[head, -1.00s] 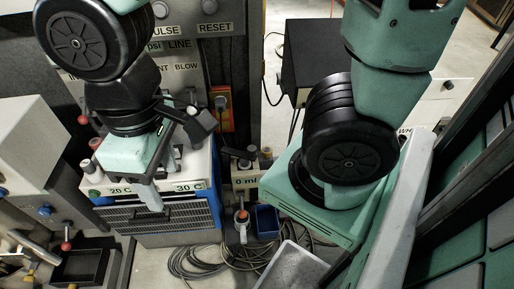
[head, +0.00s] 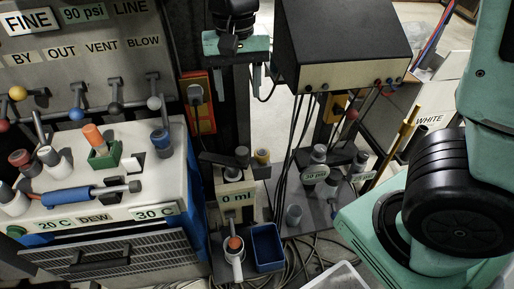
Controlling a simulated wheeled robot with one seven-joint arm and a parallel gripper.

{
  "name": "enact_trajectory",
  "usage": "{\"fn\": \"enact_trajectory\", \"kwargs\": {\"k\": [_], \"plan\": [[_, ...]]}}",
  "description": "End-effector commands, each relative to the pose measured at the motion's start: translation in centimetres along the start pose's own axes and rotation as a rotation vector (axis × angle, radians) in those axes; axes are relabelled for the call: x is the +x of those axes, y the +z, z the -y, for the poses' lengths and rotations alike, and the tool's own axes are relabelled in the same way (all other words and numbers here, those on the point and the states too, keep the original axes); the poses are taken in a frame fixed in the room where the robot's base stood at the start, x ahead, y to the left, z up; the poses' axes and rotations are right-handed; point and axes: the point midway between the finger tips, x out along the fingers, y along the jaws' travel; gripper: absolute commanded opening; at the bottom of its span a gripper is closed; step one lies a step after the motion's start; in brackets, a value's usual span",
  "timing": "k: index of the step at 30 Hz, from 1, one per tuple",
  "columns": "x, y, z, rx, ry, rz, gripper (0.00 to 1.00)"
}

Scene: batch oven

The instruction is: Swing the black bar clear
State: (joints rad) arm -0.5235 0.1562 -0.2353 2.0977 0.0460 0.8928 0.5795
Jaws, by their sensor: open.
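A short black bar (head: 222,160) lies across the top of the small "0 ml" unit (head: 237,198), beside a grey knob and a tan-topped post.
The white-topped, blue-sided "DEW" unit (head: 100,222) with knobs and a blue-handled tool (head: 85,192) stands left. A black box (head: 342,45) on posts is close right of my gripper. A blue bin (head: 267,248) and coiled cables lie below.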

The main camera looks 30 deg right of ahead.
Motion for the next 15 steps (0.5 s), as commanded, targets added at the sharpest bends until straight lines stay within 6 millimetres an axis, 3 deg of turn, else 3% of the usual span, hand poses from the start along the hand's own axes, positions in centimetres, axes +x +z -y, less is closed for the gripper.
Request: {"fn": "enact_trajectory", "kwargs": {"k": [5, 15], "plan": [[2.7, 0.1, -0.1, -0.001, 0.003, 0.003, 0.54], [9.9, 0.1, 0.0, -0.003, 0.003, 0.003, 0.54]]}}
